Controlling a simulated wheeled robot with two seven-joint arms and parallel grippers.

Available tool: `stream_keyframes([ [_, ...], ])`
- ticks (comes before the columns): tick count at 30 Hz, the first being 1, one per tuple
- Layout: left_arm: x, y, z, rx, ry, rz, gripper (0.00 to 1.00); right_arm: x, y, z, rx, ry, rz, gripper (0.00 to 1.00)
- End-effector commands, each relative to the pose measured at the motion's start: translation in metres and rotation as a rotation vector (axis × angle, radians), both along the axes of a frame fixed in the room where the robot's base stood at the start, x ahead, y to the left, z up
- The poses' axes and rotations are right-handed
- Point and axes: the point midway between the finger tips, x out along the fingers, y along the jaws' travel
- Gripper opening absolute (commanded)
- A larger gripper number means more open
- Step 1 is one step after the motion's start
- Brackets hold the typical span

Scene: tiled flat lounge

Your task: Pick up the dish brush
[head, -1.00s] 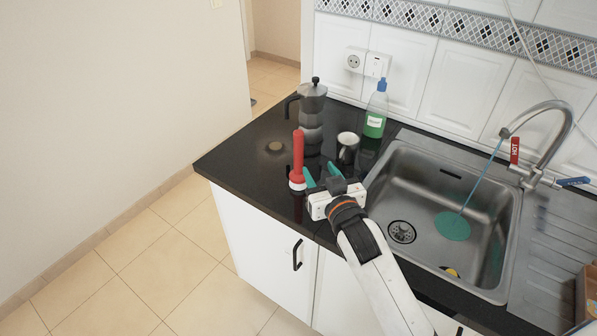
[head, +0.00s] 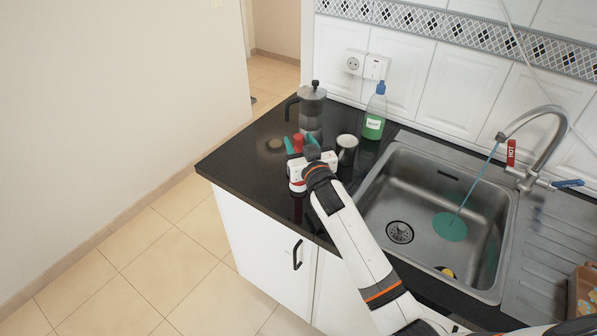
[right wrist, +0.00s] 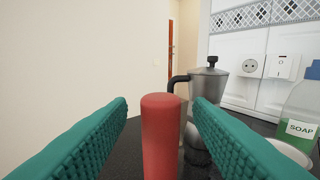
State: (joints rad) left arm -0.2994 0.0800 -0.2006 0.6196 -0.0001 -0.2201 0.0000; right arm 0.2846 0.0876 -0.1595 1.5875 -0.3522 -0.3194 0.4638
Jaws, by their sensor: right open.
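The dish brush (head: 298,142) stands upright on the dark countertop, its red handle pointing up. In the head view, my right gripper hides most of it. My right gripper (head: 300,146) is open, its teal fingers on either side of the handle. In the right wrist view, the red handle (right wrist: 161,138) rises between the two fingers (right wrist: 160,108), with a gap on each side. The brush head is out of that view. My left gripper is not in view.
A moka pot (head: 311,107) stands just behind the brush. The sink (head: 410,205) lies further right. The countertop's left end (head: 235,160) is mostly clear.

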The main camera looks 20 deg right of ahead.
Motion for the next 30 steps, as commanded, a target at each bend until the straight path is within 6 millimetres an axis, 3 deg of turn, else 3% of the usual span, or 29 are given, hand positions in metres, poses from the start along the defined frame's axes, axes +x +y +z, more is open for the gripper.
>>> stream_keyframes([
  [4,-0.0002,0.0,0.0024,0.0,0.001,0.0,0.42,0.0123,0.0003,0.0013,0.002,-0.002,0.0,0.46],
  [11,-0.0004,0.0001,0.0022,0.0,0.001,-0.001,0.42,0.0137,0.0002,0.0005,0.001,-0.001,0.0,0.46],
  [13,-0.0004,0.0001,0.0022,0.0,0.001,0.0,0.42,0.0136,0.0002,0.0005,0.001,-0.001,0.0,0.4],
  [20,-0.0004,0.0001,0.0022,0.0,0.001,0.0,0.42,0.0135,0.0001,0.0004,0.001,-0.001,0.0,0.02],
  [30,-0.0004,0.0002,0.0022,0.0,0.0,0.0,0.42,0.0135,-0.0001,0.0021,0.0,-0.003,0.0,0.0],
])
